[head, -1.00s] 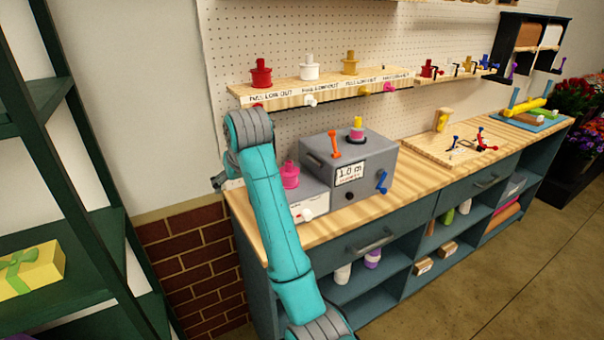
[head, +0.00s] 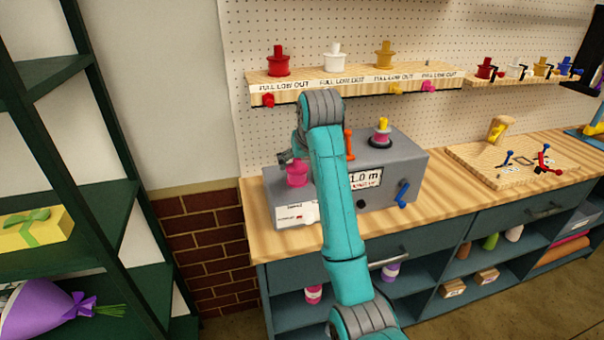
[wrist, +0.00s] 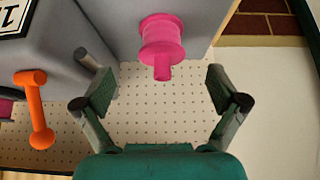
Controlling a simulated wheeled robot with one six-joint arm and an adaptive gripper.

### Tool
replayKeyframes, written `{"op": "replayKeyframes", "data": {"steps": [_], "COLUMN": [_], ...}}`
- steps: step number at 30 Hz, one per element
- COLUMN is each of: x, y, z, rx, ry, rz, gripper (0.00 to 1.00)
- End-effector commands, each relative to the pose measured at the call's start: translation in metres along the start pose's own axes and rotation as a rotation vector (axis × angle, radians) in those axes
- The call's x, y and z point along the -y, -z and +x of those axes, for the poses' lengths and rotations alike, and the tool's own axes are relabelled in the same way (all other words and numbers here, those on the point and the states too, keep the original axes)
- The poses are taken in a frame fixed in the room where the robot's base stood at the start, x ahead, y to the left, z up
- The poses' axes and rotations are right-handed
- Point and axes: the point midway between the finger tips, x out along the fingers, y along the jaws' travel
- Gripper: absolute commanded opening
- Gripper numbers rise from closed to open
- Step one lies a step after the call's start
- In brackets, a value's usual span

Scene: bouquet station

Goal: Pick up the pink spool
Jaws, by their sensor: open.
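The pink spool (head: 297,175) stands upright on the low grey block (head: 272,190) at the left end of the counter, partly behind my arm in the head view. In the wrist view the pink spool (wrist: 161,45) shows ahead of the fingers, roughly midway between them, its narrow knob pointing toward my gripper. My gripper (wrist: 161,88) is open and empty, with a finger on each side and apart from the spool. In the head view my gripper is mostly hidden by my arm.
The grey measuring machine (head: 410,155) with an orange lever (head: 349,146) stands right beside the spool's block. A shelf (head: 300,88) with red, white and yellow spools hangs above. A wooden board (head: 500,165) lies farther right. A green rack (head: 110,150) stands at left.

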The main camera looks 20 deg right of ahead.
Motion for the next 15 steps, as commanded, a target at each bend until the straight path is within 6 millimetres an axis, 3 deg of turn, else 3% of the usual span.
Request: {"op": "replayKeyframes", "data": {"steps": [15], "x": [0.002], "y": [0.001], "z": [0.054], "rx": [0.003], "ry": [0.0], "rz": [0.0], "gripper": [0.96]}}
